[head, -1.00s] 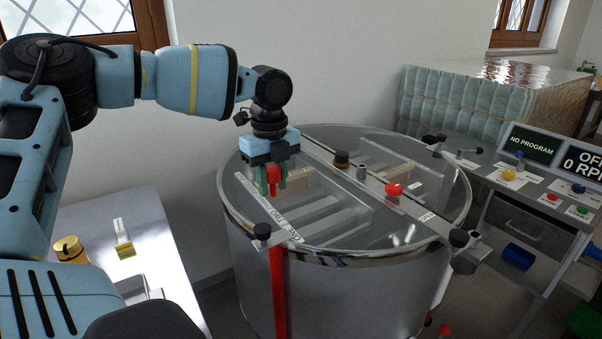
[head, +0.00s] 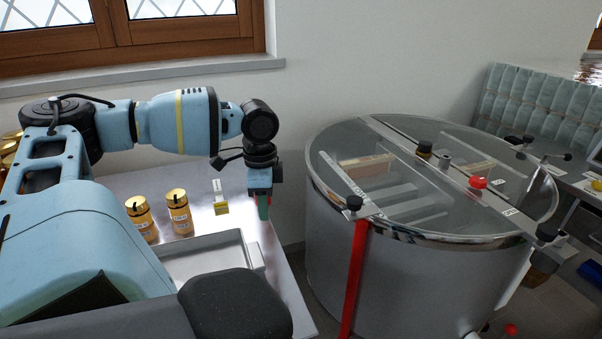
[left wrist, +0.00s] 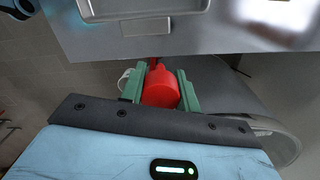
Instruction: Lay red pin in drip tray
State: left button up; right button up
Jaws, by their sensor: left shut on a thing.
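My left gripper (head: 263,208) has green fingers and is shut on the red pin (left wrist: 161,86). In the left wrist view the pin's rounded red body sits between the two fingers (left wrist: 160,90). In the head view the gripper mostly hides the pin. The gripper points down near the right edge of the metal table, above and right of the drip tray. The drip tray (head: 208,262) is a shallow pale grey tray on that table. Its front part is hidden behind my own body. My right gripper is not in view.
Two gold-lidded jars (head: 178,212) and a small yellow-labelled item (head: 221,205) stand behind the tray on the metal table (head: 288,295). A large steel drum (head: 400,270) with a clear lid and a red knob (head: 478,183) stands to the right, across a gap.

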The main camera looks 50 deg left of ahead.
pick_arm(q)
jog(key=w+d+n, duration=0.2)
jog(key=d+n, duration=0.1)
jog(key=d, duration=1.2)
jog(key=w+d+f+n, duration=0.1)
jog(key=w+d+n, duration=0.2)
jog(key=d, duration=1.3)
jog(key=shift+d+f+n, duration=0.25)
jog(key=shift+n, duration=0.05)
